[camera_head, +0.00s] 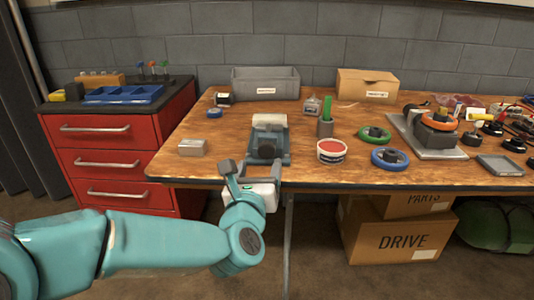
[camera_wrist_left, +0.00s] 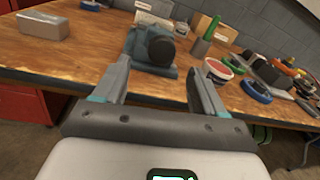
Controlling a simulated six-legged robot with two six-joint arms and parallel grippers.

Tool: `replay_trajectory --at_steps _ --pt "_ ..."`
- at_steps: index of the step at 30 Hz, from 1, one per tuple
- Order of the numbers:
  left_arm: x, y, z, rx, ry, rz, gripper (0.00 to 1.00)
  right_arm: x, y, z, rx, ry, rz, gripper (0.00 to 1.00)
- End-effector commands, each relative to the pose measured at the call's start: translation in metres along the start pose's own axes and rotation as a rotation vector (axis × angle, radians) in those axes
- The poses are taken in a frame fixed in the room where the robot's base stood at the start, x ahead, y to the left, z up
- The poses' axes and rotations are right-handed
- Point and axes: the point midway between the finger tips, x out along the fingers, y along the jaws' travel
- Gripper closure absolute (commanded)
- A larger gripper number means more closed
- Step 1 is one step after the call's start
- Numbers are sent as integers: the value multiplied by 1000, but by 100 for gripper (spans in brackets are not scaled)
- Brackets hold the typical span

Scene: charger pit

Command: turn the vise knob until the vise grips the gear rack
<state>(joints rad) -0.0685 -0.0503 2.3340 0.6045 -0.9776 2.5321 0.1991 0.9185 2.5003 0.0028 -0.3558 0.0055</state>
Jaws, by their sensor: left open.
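The teal vise (camera_head: 268,136) stands near the front edge of the wooden bench. Its dark round knob (camera_head: 267,151) faces me. In the left wrist view the knob (camera_wrist_left: 160,50) is just beyond my fingertips. A pale grey piece (camera_head: 269,120) lies across the top of the vise. I cannot tell whether it is the gear rack or how tightly it is held. My left gripper (camera_head: 252,169) is in front of the vise at the bench edge. In the wrist view the left gripper (camera_wrist_left: 159,72) is open, its fingers apart and empty. My right gripper is not in view.
A small metal block (camera_head: 192,147) lies left of the vise. A red-and-white tub (camera_head: 331,151), a green-handled tool in a holder (camera_head: 326,121) and round rings (camera_head: 390,159) stand to the right. A grey bin (camera_head: 265,84) is behind. The bench edge (camera_head: 340,183) runs beneath the gripper.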

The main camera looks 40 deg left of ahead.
Motion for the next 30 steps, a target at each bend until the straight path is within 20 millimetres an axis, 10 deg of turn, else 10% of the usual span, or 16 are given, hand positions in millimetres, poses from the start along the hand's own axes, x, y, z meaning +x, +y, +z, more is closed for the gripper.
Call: replay_trajectory --at_steps 10,23,30 --pt "68 -4 -2 2 1 -2 29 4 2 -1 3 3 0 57" --pt "83 -5 -1 2 1 -2 29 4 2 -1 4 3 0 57" --pt "83 -5 -1 2 1 -2 84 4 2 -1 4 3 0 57"
